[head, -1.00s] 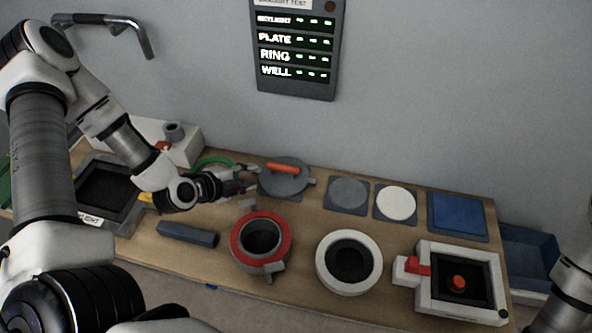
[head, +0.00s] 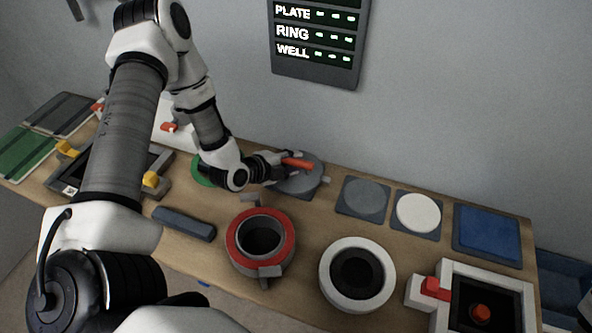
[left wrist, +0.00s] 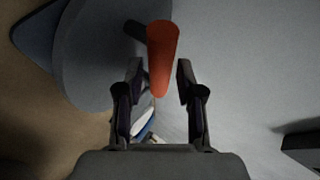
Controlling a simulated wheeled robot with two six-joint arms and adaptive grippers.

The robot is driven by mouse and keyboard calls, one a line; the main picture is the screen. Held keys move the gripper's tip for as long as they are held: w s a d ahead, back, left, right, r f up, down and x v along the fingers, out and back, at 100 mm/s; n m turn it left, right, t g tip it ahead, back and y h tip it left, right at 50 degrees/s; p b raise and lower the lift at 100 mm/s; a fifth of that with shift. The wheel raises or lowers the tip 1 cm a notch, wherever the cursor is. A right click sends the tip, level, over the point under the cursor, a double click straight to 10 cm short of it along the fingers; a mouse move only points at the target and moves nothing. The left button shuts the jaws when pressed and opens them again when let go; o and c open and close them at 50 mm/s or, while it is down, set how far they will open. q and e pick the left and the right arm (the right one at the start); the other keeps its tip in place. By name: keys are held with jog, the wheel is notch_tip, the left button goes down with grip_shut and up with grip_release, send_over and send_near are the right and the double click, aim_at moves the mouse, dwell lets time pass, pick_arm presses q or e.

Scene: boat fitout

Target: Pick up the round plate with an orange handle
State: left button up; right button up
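The round grey plate (head: 308,184) lies near the back edge of the bench, with its orange handle (head: 299,163) on top. My left gripper (head: 284,166) is at the handle, reaching in from the left. In the left wrist view the orange handle (left wrist: 160,60) lies between the two fingertips of the open left gripper (left wrist: 159,70). A gap shows on each side of the handle. The grey plate (left wrist: 95,75) spreads to the left in that view. My right gripper is out of view.
To the right lie a grey disc (head: 364,196), a white disc (head: 418,212) and a blue square (head: 486,232). In front stand a red-topped ring (head: 238,255), a white ring (head: 330,285) and a grey bar (head: 184,223). The wall stands close behind the plate.

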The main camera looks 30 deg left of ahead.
pick_arm(q)
jog(key=shift+s+a, duration=0.1)
grip_shut()
jog(key=shift+r, duration=0.1)
